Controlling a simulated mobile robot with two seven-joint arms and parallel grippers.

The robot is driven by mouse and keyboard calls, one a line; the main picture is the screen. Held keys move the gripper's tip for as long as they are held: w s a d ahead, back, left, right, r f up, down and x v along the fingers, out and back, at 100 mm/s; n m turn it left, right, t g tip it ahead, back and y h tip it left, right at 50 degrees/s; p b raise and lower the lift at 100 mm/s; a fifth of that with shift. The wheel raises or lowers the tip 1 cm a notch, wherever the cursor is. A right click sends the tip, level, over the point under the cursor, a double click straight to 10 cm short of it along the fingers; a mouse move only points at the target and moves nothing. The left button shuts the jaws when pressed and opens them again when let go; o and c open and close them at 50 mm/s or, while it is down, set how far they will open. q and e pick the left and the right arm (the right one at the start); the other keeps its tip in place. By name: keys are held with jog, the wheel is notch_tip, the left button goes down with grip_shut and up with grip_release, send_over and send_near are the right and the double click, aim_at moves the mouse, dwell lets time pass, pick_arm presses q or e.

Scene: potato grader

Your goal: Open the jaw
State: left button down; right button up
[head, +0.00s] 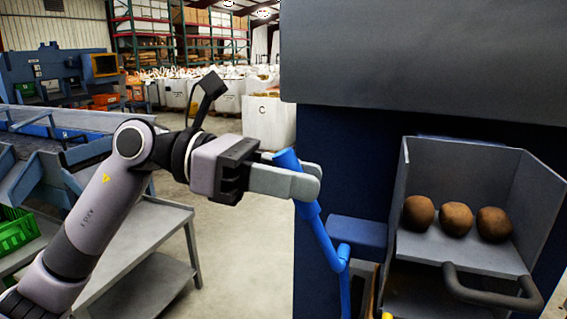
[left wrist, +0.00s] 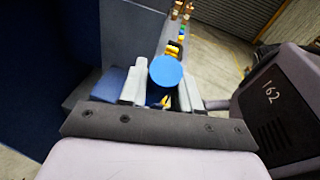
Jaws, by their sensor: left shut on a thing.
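My left gripper (head: 308,182) is shut on a blue lever (head: 322,238), near the lever's upper end. The lever leans up to the left beside the dark blue machine, its top sticking out above the fingers. In the left wrist view the round blue end of the lever (left wrist: 166,71) shows between the two pale fingers of the left gripper (left wrist: 160,92). The part of the lever inside the fingers is hidden. My right gripper is not in view.
An open grey bin (head: 460,248) with three potatoes (head: 456,219) and a dark handle (head: 490,295) is right of the lever. A blue block (head: 357,232) sits beside the lever. A grey table (head: 150,235) and a green crate (head: 14,232) stand at left. Concrete floor is open behind.

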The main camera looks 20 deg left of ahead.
pick_arm(q)
jog(key=shift+d+r+y+p, duration=0.4)
jog(key=shift+r+p, duration=0.15)
jog(key=shift+r, duration=0.05)
jog(key=d+y+p, duration=0.2)
jog(key=shift+s+r+p, duration=0.1)
jog(key=shift+r+p, duration=0.15)
jog(key=shift+p, duration=0.05)
jog(key=shift+d+m+y+p, duration=0.3)
jog(key=shift+d+y+p, duration=0.1)
jog(key=shift+d+p, duration=0.2)
jog(key=shift+d+f+y, duration=0.15)
jog(key=shift+d+y, duration=0.2)
jog(key=shift+y, duration=0.05)
jog(key=c, duration=0.9)
grip_release()
jog(key=shift+d, duration=0.15)
